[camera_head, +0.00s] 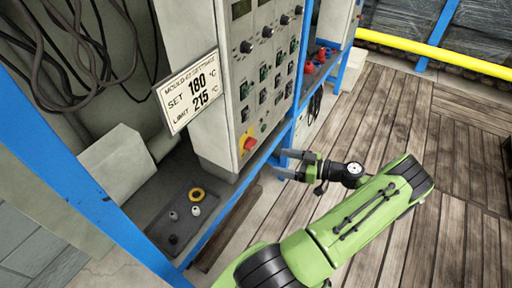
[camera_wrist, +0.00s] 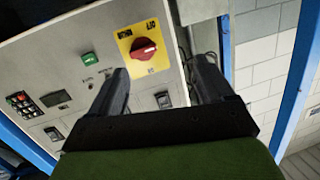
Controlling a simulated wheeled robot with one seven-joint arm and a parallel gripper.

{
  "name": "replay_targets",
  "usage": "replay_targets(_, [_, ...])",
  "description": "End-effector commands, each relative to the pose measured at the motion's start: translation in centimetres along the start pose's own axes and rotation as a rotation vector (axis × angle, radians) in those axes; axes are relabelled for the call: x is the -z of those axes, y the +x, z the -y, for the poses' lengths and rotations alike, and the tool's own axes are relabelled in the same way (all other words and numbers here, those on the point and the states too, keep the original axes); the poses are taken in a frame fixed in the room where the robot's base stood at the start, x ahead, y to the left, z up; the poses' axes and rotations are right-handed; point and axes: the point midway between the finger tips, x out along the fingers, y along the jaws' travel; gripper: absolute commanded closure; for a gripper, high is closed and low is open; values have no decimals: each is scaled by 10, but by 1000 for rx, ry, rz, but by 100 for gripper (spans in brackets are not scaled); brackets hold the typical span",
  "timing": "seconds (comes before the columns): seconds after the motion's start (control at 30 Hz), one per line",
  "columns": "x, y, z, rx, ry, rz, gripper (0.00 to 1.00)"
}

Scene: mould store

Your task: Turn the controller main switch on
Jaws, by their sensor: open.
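The main switch is a red rotary knob (camera_head: 249,143) on a yellow plate, low on the front of the grey controller cabinet (camera_head: 220,100). In the wrist view the red knob (camera_wrist: 144,48) shows at the upper middle on its yellow plate (camera_wrist: 126,44); its grip bar lies nearly level in the picture.
Blue frame posts and rails (camera_head: 225,218) run around the cabinet. A sign (camera_head: 188,92) reads SET 180, LIMIT 215. Several other knobs and buttons sit above the switch. A grey tray (camera_head: 172,238) holds a yellow ring (camera_head: 197,195). The wooden floor (camera_head: 385,120) at right is clear.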

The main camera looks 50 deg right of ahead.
Motion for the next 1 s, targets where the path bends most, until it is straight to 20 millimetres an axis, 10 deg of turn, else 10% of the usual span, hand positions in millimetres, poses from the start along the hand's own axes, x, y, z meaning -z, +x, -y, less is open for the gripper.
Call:
replay_targets(0.27, [-17, -34, -11, -167, -91, -169, 19])
replay_targets(1.0, [7, 112, -34, -164, -86, -163, 19])
